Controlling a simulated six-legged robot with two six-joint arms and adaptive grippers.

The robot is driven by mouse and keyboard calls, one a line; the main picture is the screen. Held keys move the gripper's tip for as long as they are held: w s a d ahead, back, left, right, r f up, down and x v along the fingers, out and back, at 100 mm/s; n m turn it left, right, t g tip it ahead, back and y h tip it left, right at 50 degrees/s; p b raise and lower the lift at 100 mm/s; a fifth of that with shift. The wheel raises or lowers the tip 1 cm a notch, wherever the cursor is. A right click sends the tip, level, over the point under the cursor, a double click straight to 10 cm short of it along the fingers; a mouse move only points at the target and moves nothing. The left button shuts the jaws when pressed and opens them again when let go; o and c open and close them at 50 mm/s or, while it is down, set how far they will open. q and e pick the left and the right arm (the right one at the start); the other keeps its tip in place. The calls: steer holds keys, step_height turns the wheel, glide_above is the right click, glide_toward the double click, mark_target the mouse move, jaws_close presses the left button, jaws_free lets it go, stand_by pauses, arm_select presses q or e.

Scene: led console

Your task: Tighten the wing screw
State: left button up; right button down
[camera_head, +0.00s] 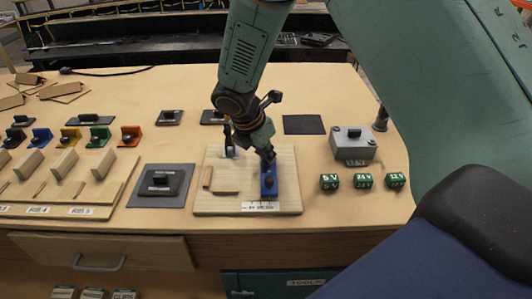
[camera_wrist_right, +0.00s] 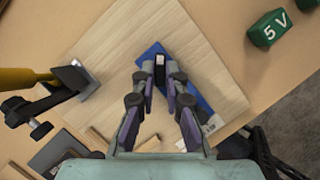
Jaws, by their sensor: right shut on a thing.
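A blue block (camera_head: 268,189) stands on the light wooden board (camera_head: 216,203). It also shows in the wrist view (camera_wrist_right: 203,104), partly under my fingers. My right gripper (camera_head: 268,158) reaches down to the far end of the blue block. In the wrist view its fingertips (camera_wrist_right: 160,64) are close together over the block, shut on a small part there that they mostly hide. This part appears to be the wing screw; its wings cannot be made out. A dark knob (camera_head: 268,181) shows on the nearer part of the block. My left gripper is not in view.
A grey upright part with a yellow bar (camera_wrist_right: 28,78) is left of my fingers. Green cubes (camera_head: 329,181) and a grey box (camera_head: 353,146) stand to the right. A dark pad (camera_head: 146,199) with a black piece lies left of the board.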

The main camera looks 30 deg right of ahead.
steer(key=m+p, duration=0.1)
steer(key=m, duration=0.1)
steer(key=m+g+p, duration=0.1)
steer(key=p, duration=0.1)
steer(key=shift+w+r+m+g, duration=0.1)
steer(key=shift+w+m+g, duration=0.1)
steer(key=shift+m+g, duration=0.15)
steer(key=m+g+p, duration=0.1)
steer(key=m+p, duration=0.1)
steer(key=m, duration=0.2)
steer(key=shift+w, duration=0.2)
steer(key=m+g, duration=0.1)
steer(key=m, duration=0.1)
steer(key=m+y, duration=0.1)
steer(key=m, duration=0.1)
steer(key=shift+w+d+g+p, duration=0.15)
steer(key=shift+w+g+p, duration=0.05)
steer(key=shift+g+p, duration=0.15)
steer(key=shift+w+d+m+g+y, duration=0.1)
steer(key=shift+m+g+y, duration=0.25)
steer(key=shift+m, duration=1)
steer(key=shift+w+d+m+g+y, duration=0.15)
steer(key=shift+m+y, duration=0.4)
steer(key=shift+m, duration=0.75)
steer(key=c, duration=1.4)
jaws_free()
steer(key=shift+s+a, duration=0.1)
steer(key=shift+s, duration=0.15)
